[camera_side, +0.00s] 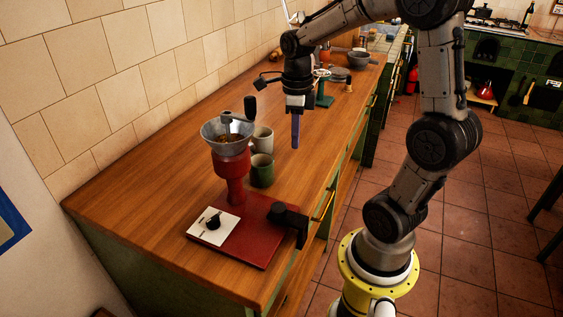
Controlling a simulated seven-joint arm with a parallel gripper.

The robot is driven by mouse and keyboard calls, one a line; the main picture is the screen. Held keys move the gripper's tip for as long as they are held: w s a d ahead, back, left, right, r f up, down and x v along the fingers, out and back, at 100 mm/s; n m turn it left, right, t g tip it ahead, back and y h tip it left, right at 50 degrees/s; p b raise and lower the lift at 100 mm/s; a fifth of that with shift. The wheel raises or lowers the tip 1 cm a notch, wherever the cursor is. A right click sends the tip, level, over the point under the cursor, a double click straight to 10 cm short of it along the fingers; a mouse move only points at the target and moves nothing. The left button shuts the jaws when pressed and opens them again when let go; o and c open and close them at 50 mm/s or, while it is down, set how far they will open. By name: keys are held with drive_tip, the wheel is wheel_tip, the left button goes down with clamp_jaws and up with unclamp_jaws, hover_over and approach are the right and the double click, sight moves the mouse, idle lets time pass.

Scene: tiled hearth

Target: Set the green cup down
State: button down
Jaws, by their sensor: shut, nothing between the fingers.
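The green cup (262,171) stands upright on the wooden counter, just right of the red grinder and partly behind its base. A pale grey cup (263,140) stands close behind it. My gripper (295,146) hangs above the counter to the right of both cups, pointing down. Its fingers look like one narrow bluish bar, shut and holding nothing. It is apart from the green cup.
The red grinder (233,164) with its metal hopper stands on a red base board (262,236) at the counter's front. The wooden counter (150,190) is clear at left. Bowls and a green stand (325,90) are farther back. A tiled wall borders the left.

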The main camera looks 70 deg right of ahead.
sight(269, 166)
wheel_tip(269, 166, down, 10)
drive_tip(key=shift+r, duration=0.25)
drive_tip(key=shift+w+a+f, duration=0.1)
drive_tip(key=shift+w+a, duration=0.1)
drive_tip(key=shift+w, duration=0.35)
drive_tip(key=shift+w+a+f, duration=0.1)
drive_tip(key=shift+w+a, duration=0.05)
drive_tip(key=shift+w, duration=0.4)
drive_tip(key=shift+w+a+r, duration=0.1)
drive_tip(key=shift+w+a, duration=0.15)
drive_tip(key=shift+w, duration=0.6)
drive_tip(key=shift+w+a, duration=0.2)
drive_tip(key=shift+w, duration=0.45)
drive_tip(key=shift+w+a, duration=0.15)
drive_tip(key=shift+w, duration=0.45)
